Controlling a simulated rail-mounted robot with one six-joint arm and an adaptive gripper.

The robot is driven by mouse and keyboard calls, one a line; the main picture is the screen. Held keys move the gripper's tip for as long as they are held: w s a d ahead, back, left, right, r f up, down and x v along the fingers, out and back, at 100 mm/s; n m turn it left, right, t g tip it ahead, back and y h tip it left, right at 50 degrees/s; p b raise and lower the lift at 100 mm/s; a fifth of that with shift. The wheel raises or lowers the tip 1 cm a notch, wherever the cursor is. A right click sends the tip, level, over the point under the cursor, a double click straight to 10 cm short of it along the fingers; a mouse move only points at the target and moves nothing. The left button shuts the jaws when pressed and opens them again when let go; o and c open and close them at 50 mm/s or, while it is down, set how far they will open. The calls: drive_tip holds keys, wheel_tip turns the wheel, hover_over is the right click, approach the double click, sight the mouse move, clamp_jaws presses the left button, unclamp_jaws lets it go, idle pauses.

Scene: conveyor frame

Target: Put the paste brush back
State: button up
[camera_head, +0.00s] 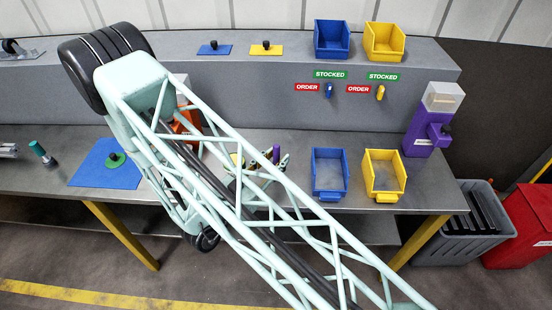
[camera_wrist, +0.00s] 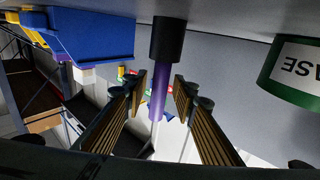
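A purple rod with a black lower end (camera_wrist: 159,100) stands between the fingers of my gripper (camera_wrist: 159,98) in the wrist view, where the bench appears upside down at the top. Its bristles do not show, so I cannot tell whether it is the paste brush. My gripper is open, one finger on each side of the rod, with a small gap showing. In the head view the purple rod (camera_head: 276,153) shows behind my arm, low over the bench. A green can with a white label ending in "ASE" (camera_wrist: 290,75) is to the right in the wrist view.
Blue (camera_head: 329,190) and yellow (camera_head: 384,187) bins stand on the bench (camera_head: 235,146), right of my gripper. A blue bin (camera_wrist: 92,38) is at upper left in the wrist view. A blue mat (camera_head: 95,177) with a green item lies left. A purple dispenser (camera_head: 420,138) stands at the right end.

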drive_tip(key=shift+r, duration=0.15)
drive_tip(key=shift+v, duration=5.95)
drive_tip(key=shift+w, duration=0.1)
